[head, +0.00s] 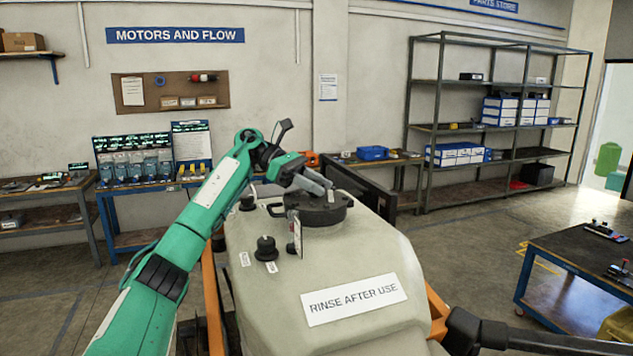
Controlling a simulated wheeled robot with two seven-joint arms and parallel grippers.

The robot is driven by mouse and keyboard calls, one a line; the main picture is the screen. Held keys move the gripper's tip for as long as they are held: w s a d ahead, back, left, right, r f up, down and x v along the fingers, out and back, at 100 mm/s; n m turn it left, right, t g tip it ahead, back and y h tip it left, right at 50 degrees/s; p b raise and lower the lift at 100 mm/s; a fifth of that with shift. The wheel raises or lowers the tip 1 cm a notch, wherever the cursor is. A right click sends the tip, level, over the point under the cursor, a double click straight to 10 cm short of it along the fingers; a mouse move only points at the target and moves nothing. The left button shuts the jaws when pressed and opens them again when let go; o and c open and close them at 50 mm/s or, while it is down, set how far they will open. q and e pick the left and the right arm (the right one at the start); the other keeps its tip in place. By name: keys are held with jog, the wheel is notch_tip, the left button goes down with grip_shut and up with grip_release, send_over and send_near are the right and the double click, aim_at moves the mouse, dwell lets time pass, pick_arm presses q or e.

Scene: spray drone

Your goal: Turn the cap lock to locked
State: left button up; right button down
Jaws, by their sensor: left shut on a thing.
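The spray drone's beige tank (365,255) fills the lower middle of the head view. A dark round cap (335,216) sits on its top, with a tag (298,236) hanging at its left side. My left gripper (327,192) comes in from the left, low over the top of the cap. It is shut on the cap lock, a small part at the cap's top that the fingers mostly hide. I cannot read the lock's position. My right gripper is not in view.
A black knob (266,248) stands on the tank left of the cap, with small labels near it. A white label (355,299) reads "RINSE AFTER USE". A workbench (575,262) stands at the right. Shelving (430,130) and benches line the back wall.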

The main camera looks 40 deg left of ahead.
pick_arm(q)
jog(key=o, duration=1)
jog(key=shift+a+r, duration=0.1)
jog(key=shift+a, duration=0.2)
jog(key=b+v, duration=0.1)
jog(key=v, duration=1.2)
